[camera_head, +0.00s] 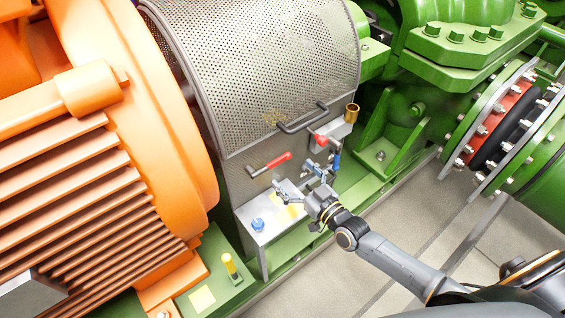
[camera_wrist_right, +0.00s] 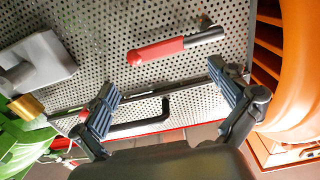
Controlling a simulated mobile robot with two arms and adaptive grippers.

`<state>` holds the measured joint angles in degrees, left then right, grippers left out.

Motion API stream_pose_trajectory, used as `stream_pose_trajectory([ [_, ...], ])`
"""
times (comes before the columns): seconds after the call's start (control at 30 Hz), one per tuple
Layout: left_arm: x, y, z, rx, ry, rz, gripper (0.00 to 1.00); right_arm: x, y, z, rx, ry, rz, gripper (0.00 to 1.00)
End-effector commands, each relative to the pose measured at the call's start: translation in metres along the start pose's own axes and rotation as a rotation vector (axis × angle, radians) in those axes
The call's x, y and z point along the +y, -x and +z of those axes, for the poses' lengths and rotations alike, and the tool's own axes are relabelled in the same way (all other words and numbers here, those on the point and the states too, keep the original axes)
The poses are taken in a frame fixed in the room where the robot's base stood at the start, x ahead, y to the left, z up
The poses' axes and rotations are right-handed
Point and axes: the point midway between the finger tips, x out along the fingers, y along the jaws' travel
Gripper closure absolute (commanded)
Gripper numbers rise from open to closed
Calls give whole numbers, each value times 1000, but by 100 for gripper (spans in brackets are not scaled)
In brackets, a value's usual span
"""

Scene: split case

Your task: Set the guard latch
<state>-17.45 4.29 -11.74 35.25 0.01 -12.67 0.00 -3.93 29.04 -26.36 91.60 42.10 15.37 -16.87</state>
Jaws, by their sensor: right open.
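The guard is a perforated grey metal cover (camera_head: 265,70) with a dark bar handle (camera_head: 303,117). A latch lever with a red grip (camera_head: 270,163) sits on the guard's lower front face. A second, smaller red-tipped part (camera_head: 320,140) is at the right, by a grey bracket. My right gripper (camera_head: 299,178) is open and empty, in front of the guard, below and right of the red-gripped lever. In the right wrist view the red grip (camera_wrist_right: 158,50) lies beyond the spread fingers (camera_wrist_right: 164,76), apart from them. My left gripper is not in view.
A large orange motor (camera_head: 150,110) stands at the left. Green machinery (camera_head: 460,50) is at the right. A brass cylinder (camera_head: 351,112) stands on the bracket. A blue knob (camera_head: 257,224) and a yellow post (camera_head: 230,265) are low at the front. Floor (camera_head: 430,235) is open at lower right.

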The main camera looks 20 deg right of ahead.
Motion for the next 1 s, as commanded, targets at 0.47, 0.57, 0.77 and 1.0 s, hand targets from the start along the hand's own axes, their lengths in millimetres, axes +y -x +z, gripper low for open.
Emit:
stream_pose_trajectory([
  [0.47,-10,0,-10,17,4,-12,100,0,-46,1,-2,-1,0,2],
  [0.57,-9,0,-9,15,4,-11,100,0,-46,1,-2,-1,0,2],
  [0.77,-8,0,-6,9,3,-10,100,0,-46,1,-2,0,0,20],
  [1.0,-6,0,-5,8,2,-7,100,0,-46,0,-1,0,0,69],
])
